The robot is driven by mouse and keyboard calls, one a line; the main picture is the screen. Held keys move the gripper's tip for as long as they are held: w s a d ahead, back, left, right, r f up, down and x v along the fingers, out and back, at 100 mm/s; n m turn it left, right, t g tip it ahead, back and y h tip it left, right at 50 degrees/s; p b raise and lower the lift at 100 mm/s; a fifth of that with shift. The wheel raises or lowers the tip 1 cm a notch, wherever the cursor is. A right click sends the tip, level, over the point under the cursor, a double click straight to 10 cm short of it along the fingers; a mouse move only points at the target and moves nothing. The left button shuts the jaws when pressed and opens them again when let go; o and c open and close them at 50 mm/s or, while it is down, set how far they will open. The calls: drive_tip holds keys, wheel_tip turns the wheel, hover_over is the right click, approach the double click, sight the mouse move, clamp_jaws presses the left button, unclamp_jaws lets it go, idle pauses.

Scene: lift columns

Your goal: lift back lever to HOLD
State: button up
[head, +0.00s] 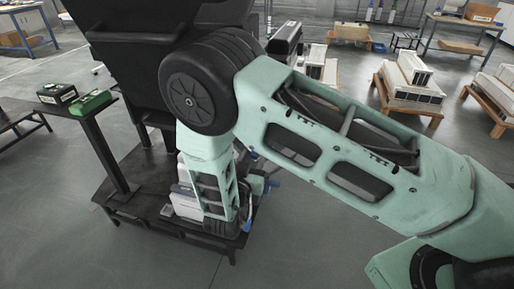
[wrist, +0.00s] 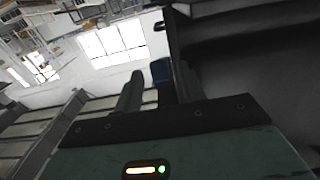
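My gripper (wrist: 159,80) shows in the wrist view with its two dark fingers apart. A blue piece (wrist: 161,71), which looks like a lever's grip, stands between the fingers. A gap shows on its left side; it sits close to the right finger, and I cannot tell if they touch. In the head view my arm reaches down to the dark stand, and my gripper's fingers are hidden. Small blue parts (head: 272,184) show at the right of the machine (head: 186,204) on the stand; I cannot tell which is the back lever. Its position is hidden.
A large dark hopper-like body (head: 130,50) rises over the low dark platform (head: 140,195). A side stand holds a green box (head: 90,102). Pallets with pale blocks (head: 410,85) stand at the back right. The grey floor in front is clear.

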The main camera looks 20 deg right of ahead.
drive_tip(key=shift+x, duration=2.55)
clamp_jaws()
